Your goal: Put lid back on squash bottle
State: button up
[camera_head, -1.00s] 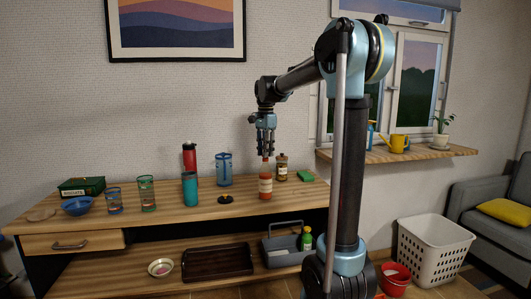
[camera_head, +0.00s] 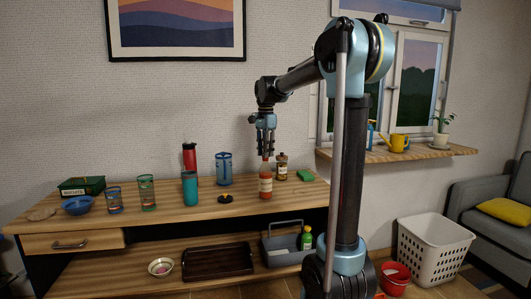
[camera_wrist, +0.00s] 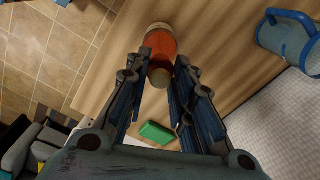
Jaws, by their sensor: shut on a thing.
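The squash bottle (camera_head: 265,187), orange-red with a pale label, stands upright near the right part of the tabletop. My gripper (camera_head: 265,155) points straight down over its top. In the wrist view the bottle (camera_wrist: 161,45) lies between and beyond my fingers (camera_wrist: 165,62). A small round tan-brown piece, which looks like the lid (camera_wrist: 160,77), sits between the fingers at the bottle's top end. My gripper appears shut on this lid. Whether the lid is seated on the neck or just above it, I cannot tell.
A black disc with yellow (camera_head: 225,199) lies left. A blue mug (camera_head: 224,170), teal cup (camera_head: 190,189) and red flask (camera_head: 190,157) stand further left.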

jog(key=o, duration=0.8)
jog(key=o, duration=0.5)
jog(key=shift+r, duration=3.5)
